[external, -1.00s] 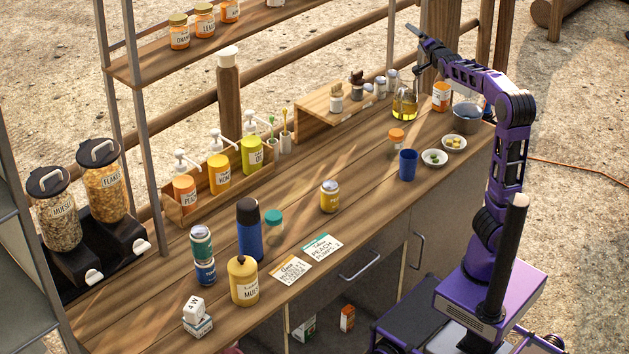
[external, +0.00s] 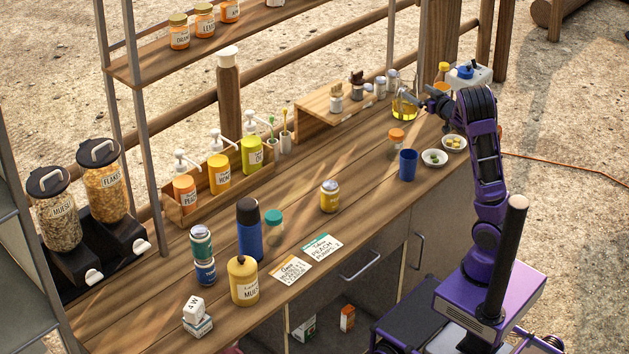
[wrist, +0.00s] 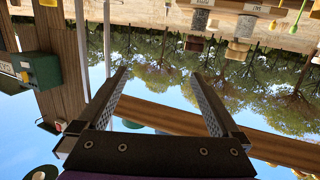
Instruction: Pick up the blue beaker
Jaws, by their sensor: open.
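The blue beaker (external: 408,165) stands upright near the front edge of the counter in the external view, right of centre. My gripper (external: 430,99) is behind and above it, near the glass jug of yellow liquid (external: 404,108), and apart from the beaker. In the wrist view my gripper (wrist: 160,74) has its two fingers spread with nothing between them. That view is upside down and shows trees and sky past the fingers; I cannot make out the beaker there.
An orange-lidded jar (external: 396,138) stands just behind the beaker. Two small white bowls, one nearer (external: 434,158) and one farther (external: 454,143), are to its right. A yellow jar (external: 330,197) is to the left. The counter (external: 365,185) between them is clear.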

